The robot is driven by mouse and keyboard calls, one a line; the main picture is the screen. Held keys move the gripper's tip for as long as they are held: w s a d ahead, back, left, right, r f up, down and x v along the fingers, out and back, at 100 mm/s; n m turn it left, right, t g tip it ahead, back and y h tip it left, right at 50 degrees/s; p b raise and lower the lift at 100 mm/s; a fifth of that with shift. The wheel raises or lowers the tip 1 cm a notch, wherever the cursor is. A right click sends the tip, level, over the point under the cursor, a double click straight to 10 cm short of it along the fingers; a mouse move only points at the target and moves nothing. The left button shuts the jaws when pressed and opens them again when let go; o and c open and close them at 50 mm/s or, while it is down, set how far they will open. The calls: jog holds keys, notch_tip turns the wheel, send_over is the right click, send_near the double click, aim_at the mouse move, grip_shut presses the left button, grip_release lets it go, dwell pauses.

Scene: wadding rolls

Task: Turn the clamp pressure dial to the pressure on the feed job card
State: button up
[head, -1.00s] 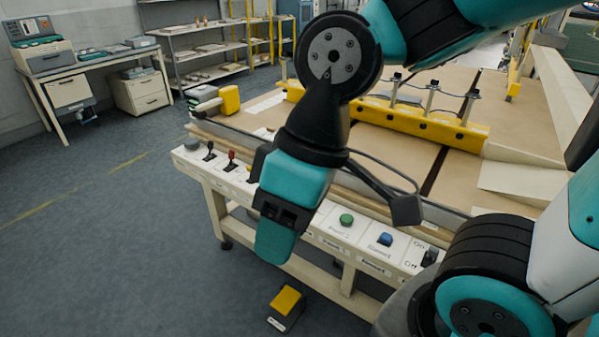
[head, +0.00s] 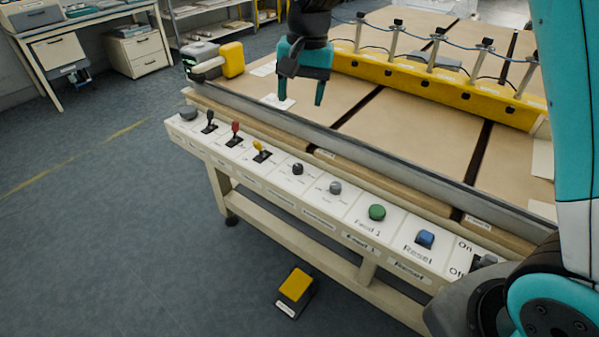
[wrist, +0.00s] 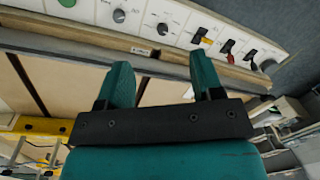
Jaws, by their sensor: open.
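Two round knobs sit on the white control panel: a dark knob (head: 297,168) right of the yellow lever, and a grey knob (head: 335,187) with scale marks beside it. The wrist view shows the dark one (wrist: 162,28) and the grey one (wrist: 119,15). Their labels are too small to read, so I cannot tell which is the clamp pressure dial. White papers lie on the table (head: 278,102); I cannot tell whether one is the feed job card. My gripper (head: 303,90) is open and empty above the table, behind the panel, touching no knob. The wrist view shows its two teal fingers apart (wrist: 162,76).
The panel also carries a black, a red (head: 235,131) and a yellow lever (head: 260,150), a green button (head: 377,212), a blue button (head: 425,238) and an on/off switch. A yellow bar with posts (head: 420,80) crosses the table. A yellow pedal (head: 295,285) stands on the floor.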

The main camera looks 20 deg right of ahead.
aim_at(298, 166)
jog(key=w+d+f+m+h+b, duration=0.1)
jog(key=w+d+f+m+b, duration=0.15)
jog(key=w+f+m, duration=0.6)
jog(key=f+p, duration=0.1)
jog(key=f, duration=0.5)
jog(key=w+f+n+p, duration=0.1)
jog(key=f, duration=0.6)
jog(key=w+f+n+p, duration=0.1)
jog(key=f, duration=0.5)
jog(key=shift+f, duration=0.2)
jog(key=c, duration=0.9)
jog(key=shift+n, duration=0.25)
